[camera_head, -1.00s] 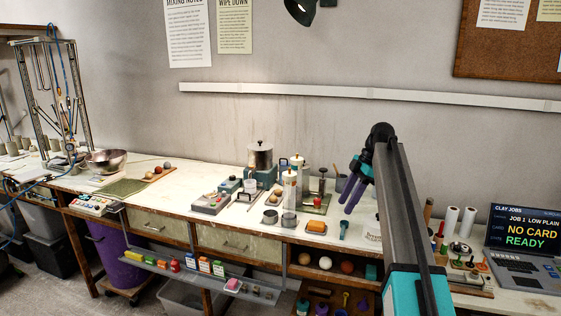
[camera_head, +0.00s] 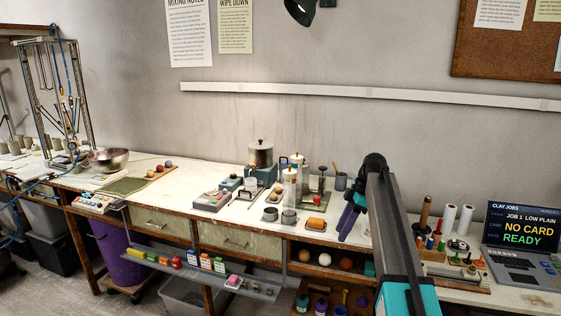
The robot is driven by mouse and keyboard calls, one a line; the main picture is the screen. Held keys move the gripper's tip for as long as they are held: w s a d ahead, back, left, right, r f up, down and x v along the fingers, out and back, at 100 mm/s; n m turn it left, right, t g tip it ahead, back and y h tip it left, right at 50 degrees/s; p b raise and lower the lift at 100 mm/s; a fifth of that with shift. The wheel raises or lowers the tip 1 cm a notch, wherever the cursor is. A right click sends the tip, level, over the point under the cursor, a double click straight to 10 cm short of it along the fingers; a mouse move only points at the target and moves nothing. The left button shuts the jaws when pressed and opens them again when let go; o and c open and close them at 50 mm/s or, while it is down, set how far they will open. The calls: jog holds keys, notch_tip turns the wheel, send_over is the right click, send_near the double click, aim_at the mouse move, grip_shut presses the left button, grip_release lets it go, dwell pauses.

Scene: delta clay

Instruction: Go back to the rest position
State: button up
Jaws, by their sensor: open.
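My gripper (camera_head: 347,222) shows in the head view with its purple fingers pointing down and left. It is at the end of my grey and teal arm, in front of the workbench (camera_head: 190,176). The fingers appear open, and nothing shows between them.
A laptop (camera_head: 522,238) reads "NO CARD READY" at the right. A metal bowl (camera_head: 108,160) and a rack (camera_head: 57,100) are at the left. Small boxes line a low shelf (camera_head: 200,270).

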jog(key=s+a+f+m+g+h, duration=0.1)
jog(key=s+f+m, duration=0.2)
jog(key=s+f, duration=0.65)
jog(key=s+a+f+m, duration=0.2)
jog(key=s+f+m, duration=0.15)
jog(key=f, duration=1.05)
jog(key=s+a+f+m+g+h, duration=0.1)
jog(key=s+f+m, duration=0.1)
jog(key=s+f, duration=0.75)
jog(key=s+f+m+g, duration=0.1)
jog(key=s+f+m, duration=0.1)
jog(key=s+f, duration=0.5)
jog(key=s+f+m+h, duration=0.1)
jog(key=s+f+m, duration=0.2)
jog(key=s+f, duration=0.4)
jog(key=s+f+m+g+h, duration=0.1)
jog(key=s+f+m, duration=0.2)
jog(key=s, duration=1.5)
notch_tip(320, 180, down, 4)
jog(key=shift+s+a+g, duration=0.15)
jog(key=shift+a+g, duration=0.1)
jog(key=shift+g, duration=0.05)
